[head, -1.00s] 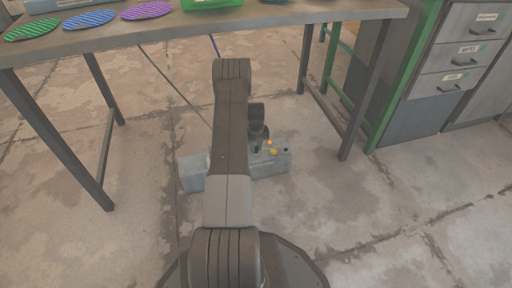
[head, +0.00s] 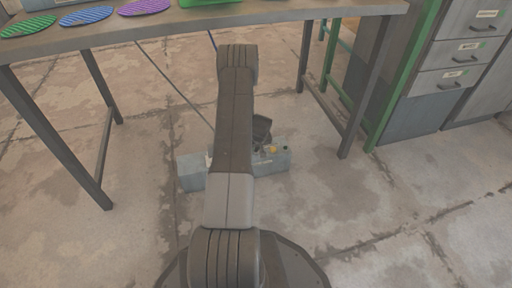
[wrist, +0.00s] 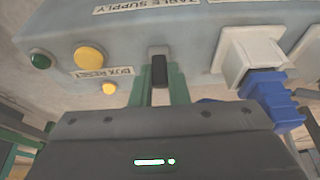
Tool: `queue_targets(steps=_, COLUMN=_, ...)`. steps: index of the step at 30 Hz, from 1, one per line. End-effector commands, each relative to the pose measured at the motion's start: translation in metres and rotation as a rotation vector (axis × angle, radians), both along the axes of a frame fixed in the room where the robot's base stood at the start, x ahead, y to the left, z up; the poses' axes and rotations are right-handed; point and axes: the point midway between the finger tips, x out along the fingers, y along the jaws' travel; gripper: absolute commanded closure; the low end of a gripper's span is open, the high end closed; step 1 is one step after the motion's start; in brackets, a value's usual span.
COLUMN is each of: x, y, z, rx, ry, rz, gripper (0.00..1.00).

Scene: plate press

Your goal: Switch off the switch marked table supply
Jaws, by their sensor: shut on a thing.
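The grey-blue supply box (head: 192,172) stands on the floor under the table, partly hidden by my arm. In the wrist view its face (wrist: 195,25) fills the top, with a label reading TABLE SUPPLY (wrist: 135,6). Below that label is a black switch lever (wrist: 158,66) in a grey surround. My gripper (wrist: 159,82) has its green fingers on either side of the lever, shut on it. In the head view the gripper's fingertips are hidden behind my wrist. I cannot tell the switch's position.
Left of the lever are a yellow button (wrist: 90,56), a green button (wrist: 40,61), a small amber part (wrist: 110,88) and a BOX RESET label (wrist: 104,72). Right are a white socket (wrist: 250,52) and a blue plug (wrist: 272,98). Table legs (head: 62,140) stand at both sides.

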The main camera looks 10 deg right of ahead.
Motion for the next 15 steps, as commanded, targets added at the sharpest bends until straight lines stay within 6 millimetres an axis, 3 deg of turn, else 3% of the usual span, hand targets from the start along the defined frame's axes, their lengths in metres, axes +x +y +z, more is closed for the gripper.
queue_targets(steps=13, x=-0.0004, y=-0.0001, z=0.0006, rx=-0.004, ry=-0.024, rz=-0.002, gripper=1.00)
queue_targets(steps=14, x=-0.0004, y=-0.0001, z=0.0006, rx=-0.004, ry=-0.024, rz=-0.002, gripper=0.82)
queue_targets(steps=15, x=-0.0004, y=0.0000, z=0.0006, rx=-0.004, ry=-0.024, rz=-0.002, gripper=0.74)
